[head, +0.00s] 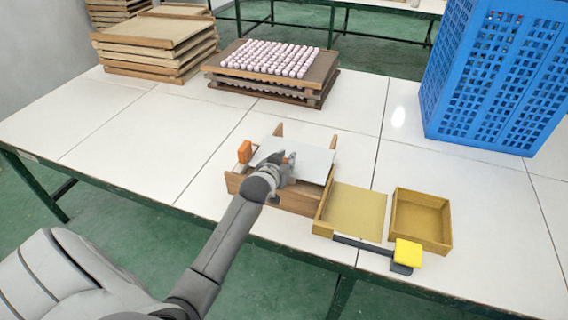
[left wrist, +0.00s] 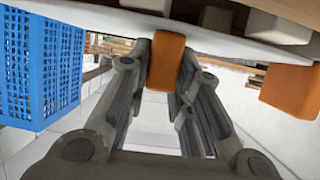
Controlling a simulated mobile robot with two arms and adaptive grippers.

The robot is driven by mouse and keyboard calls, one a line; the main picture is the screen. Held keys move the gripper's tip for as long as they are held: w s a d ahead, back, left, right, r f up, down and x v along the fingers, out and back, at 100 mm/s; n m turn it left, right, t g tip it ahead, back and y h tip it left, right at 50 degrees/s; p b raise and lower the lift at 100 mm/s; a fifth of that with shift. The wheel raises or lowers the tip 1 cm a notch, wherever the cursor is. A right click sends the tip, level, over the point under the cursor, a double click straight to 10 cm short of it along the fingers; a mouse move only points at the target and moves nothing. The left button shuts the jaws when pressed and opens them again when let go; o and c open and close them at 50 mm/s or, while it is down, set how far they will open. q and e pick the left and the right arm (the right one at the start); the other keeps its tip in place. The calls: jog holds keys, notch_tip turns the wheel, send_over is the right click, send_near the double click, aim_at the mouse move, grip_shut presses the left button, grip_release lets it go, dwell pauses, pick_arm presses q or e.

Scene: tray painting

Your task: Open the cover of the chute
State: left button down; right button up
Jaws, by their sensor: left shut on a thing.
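The chute is a low wooden box (head: 290,200) in the middle of the table's front half. Its pale grey flat cover (head: 316,162) lies over the top between the wooden walls. An orange block (head: 245,151) shows at the cover's left end. My left gripper (head: 288,160) is over the cover. In the left wrist view its fingers are shut on an orange block (left wrist: 167,62), which looks like a handle of the cover. A second orange block (left wrist: 292,90) is to the right, outside the fingers. My arm hides part of the chute. The right gripper is not in view.
A shallow yellow tray (head: 358,208) and an open yellow box (head: 420,192) are right of the chute. A yellow-ended tool (head: 408,252) lies before them. A stack with pink pieces (head: 268,60), wooden boards (head: 160,30) and a blue crate (head: 490,80) stand behind.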

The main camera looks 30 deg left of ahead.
aim_at(297, 148)
pick_arm(q)
jog(key=w+b, duration=0.1)
jog(key=w, duration=0.2)
jog(key=w+a+b, duration=0.1)
jog(key=w, duration=0.2)
jog(key=w+a+b, duration=0.1)
jog(key=w, duration=0.2)
jog(key=shift+w+a+f, duration=0.1)
jog(key=shift+w+a, duration=0.05)
jog(key=shift+w, duration=0.1)
jog(key=shift+w+a, duration=0.15)
jog(key=shift+w, duration=0.5)
jog(key=c, duration=1.3)
grip_release()
jog(key=shift+s, duration=0.15)
jog(key=v, duration=1.1)
jog(key=shift+s+r, duration=0.25)
jog(key=shift+s, duration=0.1)
